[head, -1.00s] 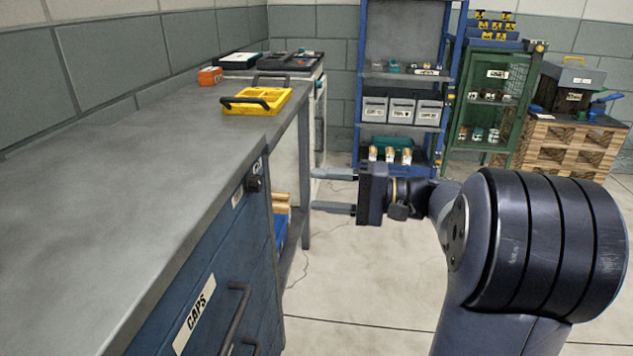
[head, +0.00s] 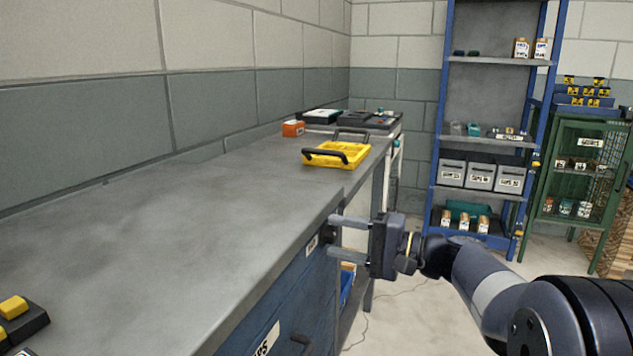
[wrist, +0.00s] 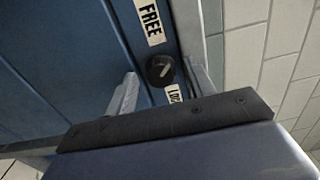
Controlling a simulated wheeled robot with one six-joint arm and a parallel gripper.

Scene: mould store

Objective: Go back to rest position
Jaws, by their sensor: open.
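My gripper (head: 335,237) is open, its two grey fingers pointing left at the blue cabinet front (head: 283,300) under the bench top. In the wrist view the open fingers (wrist: 162,85) stand on either side of a round black knob (wrist: 160,70) with a pale slanted mark. The knob sits between a FREE label (wrist: 151,20) and a second, partly hidden label (wrist: 174,95) beginning "LO". The fingers appear not to be closed on the knob. I cannot tell how far the fingertips are from the panel.
The grey bench top (head: 170,240) runs along the left wall. A yellow tray (head: 337,155) with black handles and an orange box (head: 293,128) stand on its far part. A blue shelf unit (head: 437,200) and a green cabinet (head: 540,205) stand behind. Floor is open right of the bench.

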